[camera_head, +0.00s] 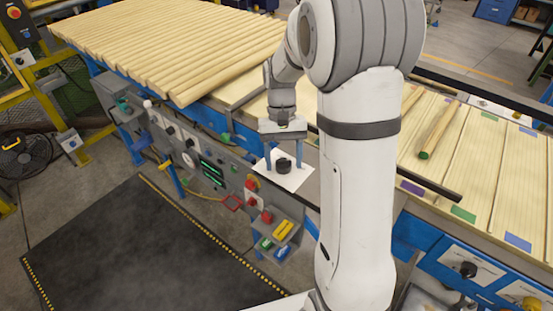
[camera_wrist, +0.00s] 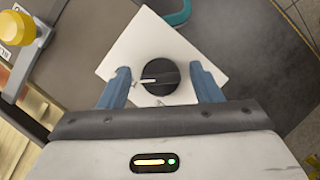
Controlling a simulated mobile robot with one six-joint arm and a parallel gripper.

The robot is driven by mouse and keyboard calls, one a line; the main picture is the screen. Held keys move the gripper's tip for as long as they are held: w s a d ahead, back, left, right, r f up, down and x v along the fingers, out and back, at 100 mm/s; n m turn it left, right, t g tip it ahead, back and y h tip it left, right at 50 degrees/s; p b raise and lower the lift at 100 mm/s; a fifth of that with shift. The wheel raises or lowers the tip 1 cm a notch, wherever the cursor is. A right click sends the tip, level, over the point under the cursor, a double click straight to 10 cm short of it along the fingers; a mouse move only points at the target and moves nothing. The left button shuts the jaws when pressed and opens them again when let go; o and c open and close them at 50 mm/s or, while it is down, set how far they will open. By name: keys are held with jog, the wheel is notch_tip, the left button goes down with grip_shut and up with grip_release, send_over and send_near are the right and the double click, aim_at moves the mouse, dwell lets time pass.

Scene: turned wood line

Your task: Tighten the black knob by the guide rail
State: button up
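The black knob (camera_wrist: 162,77) is round with a pale pointer mark and sits on a white plate (camera_wrist: 128,44) in the wrist view. In the head view the black knob (camera_head: 284,165) shows on the white plate (camera_head: 297,180) below my gripper. My gripper (camera_head: 284,162) points down with its two blue fingers spread. In the wrist view the fingers of my gripper (camera_wrist: 163,85) stand on either side of the knob, with a gap on each side. The gripper holds nothing. The guide rail cannot be told for sure near the knob.
Long wooden rods (camera_head: 180,45) lie behind. A dark floor mat (camera_head: 130,245) is clear. A yellow knob (camera_wrist: 16,28) shows at upper left.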

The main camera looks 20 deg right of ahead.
jog(key=shift+r, duration=0.1)
jog(key=v, duration=0.7)
jog(key=shift+r+b, duration=0.3)
jog(key=shift+r, duration=0.05)
jog(key=shift+w, duration=0.15)
